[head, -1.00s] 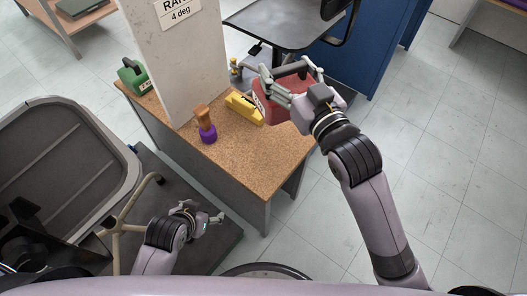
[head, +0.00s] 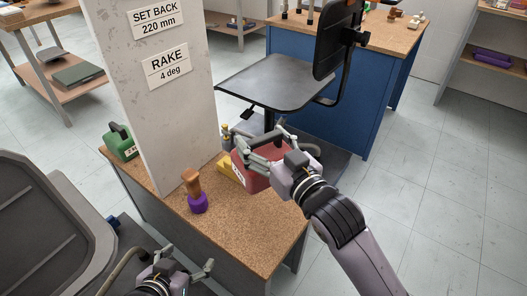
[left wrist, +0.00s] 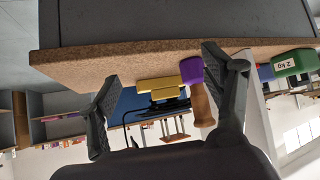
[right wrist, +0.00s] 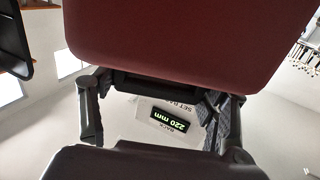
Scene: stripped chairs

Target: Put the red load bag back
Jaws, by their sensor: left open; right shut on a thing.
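The red load bag (head: 257,180) hangs in my right gripper (head: 262,148) at the far right part of the cork-topped bench (head: 240,225). The right gripper is shut on its dark handle. In the right wrist view the bag (right wrist: 185,35) fills the top, with the handle (right wrist: 150,86) between the fingers. Whether the bag touches the cork cannot be told. My left gripper (head: 188,272) is open and empty, low beside the bench's near left side. In the left wrist view its fingers (left wrist: 165,105) stand wide apart below the bench edge.
On the bench stand a yellow block (head: 229,170), partly behind the bag, a purple-based wooden-handled tool (head: 195,190) and a green weight (head: 121,142). A tall grey panel (head: 160,110) rises there. A chair seat (head: 275,82) is behind; a grey shell (head: 40,220) is left.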

